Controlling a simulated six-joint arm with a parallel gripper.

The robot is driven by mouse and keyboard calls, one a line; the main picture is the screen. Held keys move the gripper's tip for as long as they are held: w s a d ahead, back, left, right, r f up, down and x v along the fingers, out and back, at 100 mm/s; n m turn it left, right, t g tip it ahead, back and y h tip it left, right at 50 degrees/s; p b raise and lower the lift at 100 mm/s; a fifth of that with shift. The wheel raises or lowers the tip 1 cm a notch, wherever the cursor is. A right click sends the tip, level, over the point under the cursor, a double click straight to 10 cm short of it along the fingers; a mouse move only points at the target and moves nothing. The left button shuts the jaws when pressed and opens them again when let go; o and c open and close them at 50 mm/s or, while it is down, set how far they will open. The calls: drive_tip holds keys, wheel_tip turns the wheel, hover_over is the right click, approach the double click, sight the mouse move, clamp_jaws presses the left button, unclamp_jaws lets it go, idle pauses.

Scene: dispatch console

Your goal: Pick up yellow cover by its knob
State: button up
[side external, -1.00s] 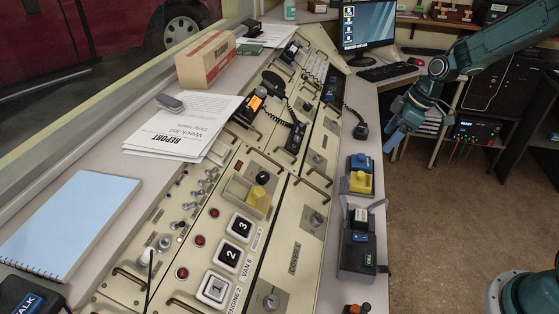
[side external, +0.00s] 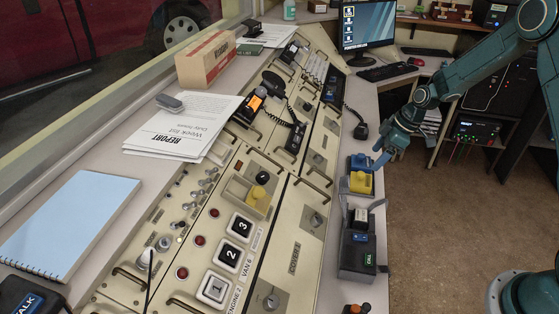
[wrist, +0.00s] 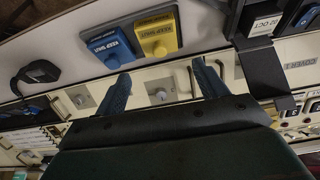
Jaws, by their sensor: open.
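The yellow cover (side external: 359,183) sits on the ledge at the right of the console, directly beside a blue cover (side external: 361,161). In the wrist view the yellow cover (wrist: 170,27) reads KEEP SHUT and has a round yellow knob (wrist: 159,49) facing up. The blue cover (wrist: 110,43) there has its own blue knob. My gripper (side external: 377,165) is at the right side of the two covers in the side view, nearer the blue one. In the wrist view its two fingers (wrist: 161,85) are wide apart with nothing between them. The knob lies beyond the fingertips.
A corded handset (side external: 361,131) lies behind the blue cover. The floor to the right is open.

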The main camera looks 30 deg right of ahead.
sight(363, 173)
drive_tip(key=shift+x, duration=2.15)
drive_tip(key=shift+x, duration=2.6)
drive_tip(key=c, duration=0.7)
